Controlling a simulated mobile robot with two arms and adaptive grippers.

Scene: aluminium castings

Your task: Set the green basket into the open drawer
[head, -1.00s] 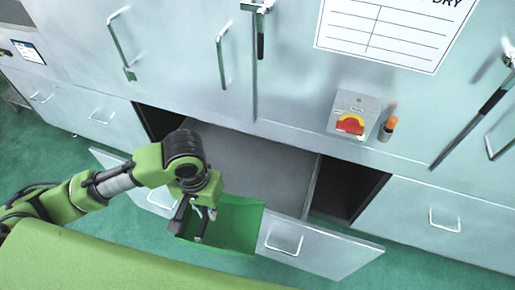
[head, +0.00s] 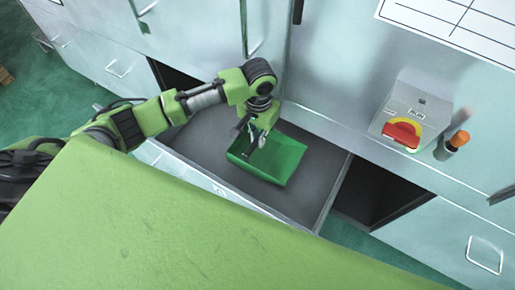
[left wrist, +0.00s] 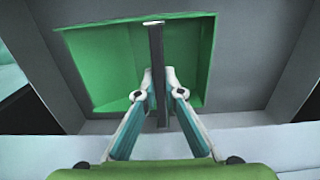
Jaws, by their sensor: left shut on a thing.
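The green basket (head: 282,160) is within the outline of the open drawer (head: 318,175) in the head view. In the left wrist view the basket (left wrist: 95,65) appears over the grey drawer floor (left wrist: 245,70), with the dark bar-like handle (left wrist: 157,75) between the fingers of my left gripper (left wrist: 156,82). I cannot tell whether the basket's underside touches the drawer floor. My right gripper is not in view.
The drawer front (head: 200,175) is partly hidden behind my arm. A grey switch box with a red knob (head: 402,133) and an orange-topped fixture (head: 456,142) stick out from the cabinet at right. Bare drawer floor lies around the basket.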

